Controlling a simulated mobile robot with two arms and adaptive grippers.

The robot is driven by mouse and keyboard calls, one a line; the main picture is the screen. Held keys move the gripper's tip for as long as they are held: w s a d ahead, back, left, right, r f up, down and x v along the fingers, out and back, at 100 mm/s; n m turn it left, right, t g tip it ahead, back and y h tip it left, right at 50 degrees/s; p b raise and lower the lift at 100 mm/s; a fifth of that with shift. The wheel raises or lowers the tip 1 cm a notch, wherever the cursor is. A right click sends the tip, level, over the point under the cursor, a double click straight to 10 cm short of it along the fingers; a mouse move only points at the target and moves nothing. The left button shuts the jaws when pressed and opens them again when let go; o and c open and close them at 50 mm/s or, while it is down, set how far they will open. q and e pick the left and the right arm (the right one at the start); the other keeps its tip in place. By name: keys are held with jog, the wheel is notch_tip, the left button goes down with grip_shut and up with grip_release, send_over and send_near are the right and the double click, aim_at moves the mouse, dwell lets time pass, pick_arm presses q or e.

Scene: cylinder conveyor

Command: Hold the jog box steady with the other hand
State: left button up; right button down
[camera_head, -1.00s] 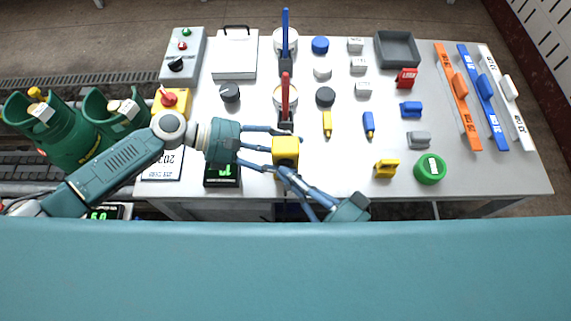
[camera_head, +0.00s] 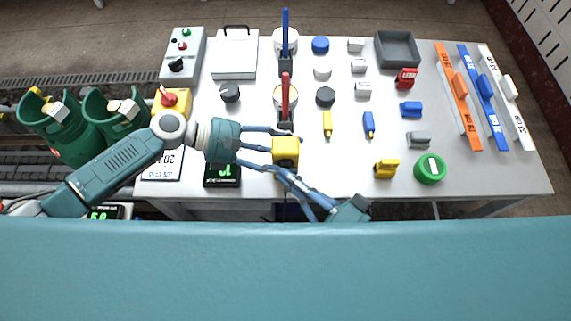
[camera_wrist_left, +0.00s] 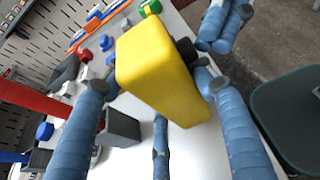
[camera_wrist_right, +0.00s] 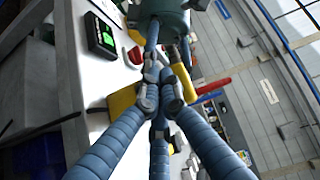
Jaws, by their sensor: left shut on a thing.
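The yellow jog box (camera_head: 286,151) is held above the table's front edge. My left gripper (camera_head: 270,144) is shut on it from the left, and its fingers also flank the box (camera_wrist_left: 160,70) in the left wrist view. A black round part (camera_wrist_left: 186,50) shows on the box's side. My right gripper (camera_head: 290,175) reaches the box from the front right. In the right wrist view its fingertips (camera_wrist_right: 160,90) are drawn close together in front of the box (camera_wrist_right: 122,101). The fingertips hide whatever may lie between them.
The white table (camera_head: 270,110) carries a red-handled tool (camera_head: 285,95), a blue-handled tool (camera_head: 286,35), caps and small blocks. Green cylinders (camera_head: 65,130) stand on the conveyor at left.

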pick_arm(q)
jog(key=shift+s, duration=0.1)
pick_arm(e)
jog(key=shift+s, duration=0.6)
jog(key=shift+s, duration=2.55)
pick_arm(q)
jog(key=o, duration=1.4)
jog(key=shift+c, duration=0.2)
jog(key=v, duration=1.2)
jog(key=shift+f, duration=0.1)
